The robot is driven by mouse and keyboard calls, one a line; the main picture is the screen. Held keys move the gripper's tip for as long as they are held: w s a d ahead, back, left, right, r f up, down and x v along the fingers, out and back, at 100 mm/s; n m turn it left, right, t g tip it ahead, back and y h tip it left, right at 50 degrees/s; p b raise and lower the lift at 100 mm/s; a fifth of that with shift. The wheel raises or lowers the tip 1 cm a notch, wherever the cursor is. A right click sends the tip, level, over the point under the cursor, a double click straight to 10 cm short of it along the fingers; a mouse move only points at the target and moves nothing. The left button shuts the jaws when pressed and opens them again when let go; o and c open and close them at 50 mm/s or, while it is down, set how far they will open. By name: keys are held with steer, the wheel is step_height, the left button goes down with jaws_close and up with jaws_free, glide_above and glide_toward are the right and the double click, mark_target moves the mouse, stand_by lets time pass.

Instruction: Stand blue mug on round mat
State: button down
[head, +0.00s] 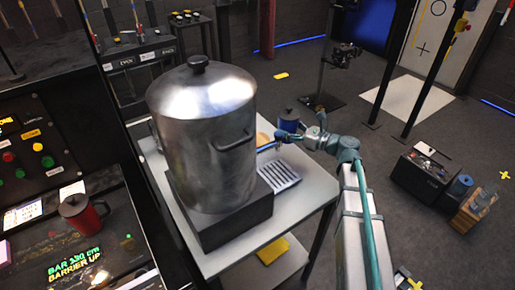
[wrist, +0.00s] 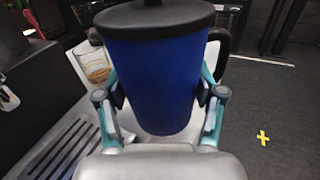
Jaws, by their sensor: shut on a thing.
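The blue mug (wrist: 152,82) has a dark lid and a dark handle on its right in the wrist view. My gripper (wrist: 160,93) is shut on its sides, with one finger on each side. In the head view the blue mug (head: 289,123) is upright at my gripper (head: 301,136), by the table's far right corner. I cannot tell whether its base touches anything.
A big steel pot (head: 205,135) stands on a dark block (head: 228,217) on the light table (head: 300,208). A slotted tray (head: 279,176) lies between block and arm. A red mug (head: 82,215) stands on the left console. A lower shelf holds something yellow (head: 273,250).

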steer(key=w+a+r+g+b, duration=0.1)
steer(key=w+a+b, duration=0.15)
steer(key=a, duration=0.35)
steer(key=w+a+r+b, duration=0.1)
steer(key=w+a+r, duration=0.1)
steer(key=w+a, duration=0.25)
steer(key=shift+n+y, duration=0.3)
steer(key=shift+n, duration=0.1)
steer(key=shift+s+a+f+p, duration=0.1)
steer(key=shift+a+f, duration=0.05)
steer(key=shift+f, duration=1.45)
steer(key=shift+s+a+f+p, duration=0.1)
steer(key=shift+f+p, duration=0.05)
steer(key=shift+f, duration=1.45)
steer(key=shift+a+f+p, duration=0.1)
steer(key=shift+a+f, duration=0.05)
steer(key=shift+f, duration=1.45)
steer(key=shift+f, duration=0.15)
steer(key=shift+c, duration=0.7)
jaws_free()
steer(key=shift+r, duration=0.2)
steer(key=b+v, duration=0.1)
steer(key=v, duration=1.1)
